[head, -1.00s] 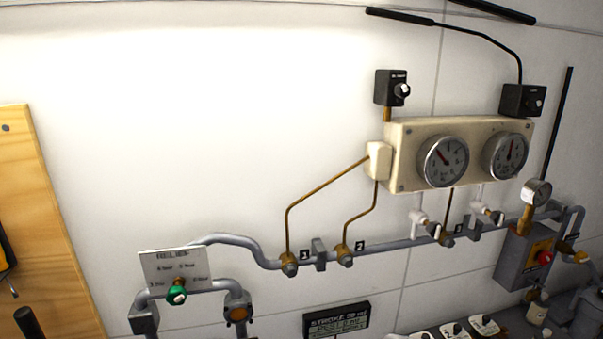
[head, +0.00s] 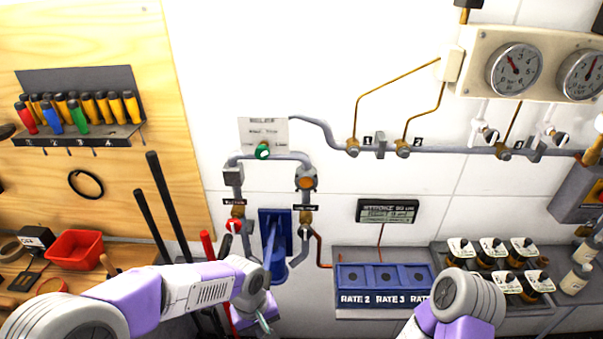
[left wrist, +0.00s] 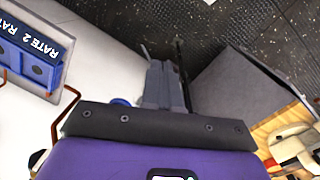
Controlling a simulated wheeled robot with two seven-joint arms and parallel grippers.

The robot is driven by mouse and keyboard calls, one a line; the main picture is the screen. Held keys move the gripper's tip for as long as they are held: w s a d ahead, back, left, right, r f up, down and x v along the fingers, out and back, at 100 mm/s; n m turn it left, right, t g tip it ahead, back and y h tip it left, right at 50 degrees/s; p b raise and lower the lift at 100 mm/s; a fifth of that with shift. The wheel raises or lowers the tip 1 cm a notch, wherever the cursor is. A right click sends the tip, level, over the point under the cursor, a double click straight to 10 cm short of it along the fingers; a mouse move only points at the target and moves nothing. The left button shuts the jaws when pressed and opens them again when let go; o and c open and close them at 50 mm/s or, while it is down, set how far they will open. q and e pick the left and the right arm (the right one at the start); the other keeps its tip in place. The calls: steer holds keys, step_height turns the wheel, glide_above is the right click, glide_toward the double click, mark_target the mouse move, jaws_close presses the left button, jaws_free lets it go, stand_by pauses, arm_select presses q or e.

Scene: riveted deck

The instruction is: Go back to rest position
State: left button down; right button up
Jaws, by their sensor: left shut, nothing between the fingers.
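My left arm comes in from the left in the head view and reaches to the front of the blue-backed pump fitting. My left gripper (head: 265,322) is low in the picture there, small and partly hidden by the wrist. In the left wrist view my left gripper (left wrist: 165,85) has its grey fingers together, with nothing between them. It points toward the dark speckled floor and touches nothing that I can see. A purple and grey part of my right arm shows at the bottom right of the head view; its gripper is outside the picture.
A blue rate tray (head: 385,279) and a rack of labelled bottles (head: 490,262) stand right of the left arm. Pipes with a green valve knob (head: 263,151) run along the wall. A wooden tool board (head: 90,190) and red bin (head: 75,251) are at left.

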arm_select(q)
steer(key=s+f+m+h+b, duration=0.1)
steer(key=s+f+b, duration=0.2)
steer(key=f, duration=1.2)
steer(key=s+f+t+h+b, duration=0.1)
steer(key=s+f+b, duration=0.2)
steer(key=s+f, duration=0.4)
step_height(320, 180, down, 9)
steer(key=shift+s+a+f+m+h, duration=0.15)
steer(key=shift+s+a+m+h, duration=0.15)
steer(key=shift+m+h, duration=0.1)
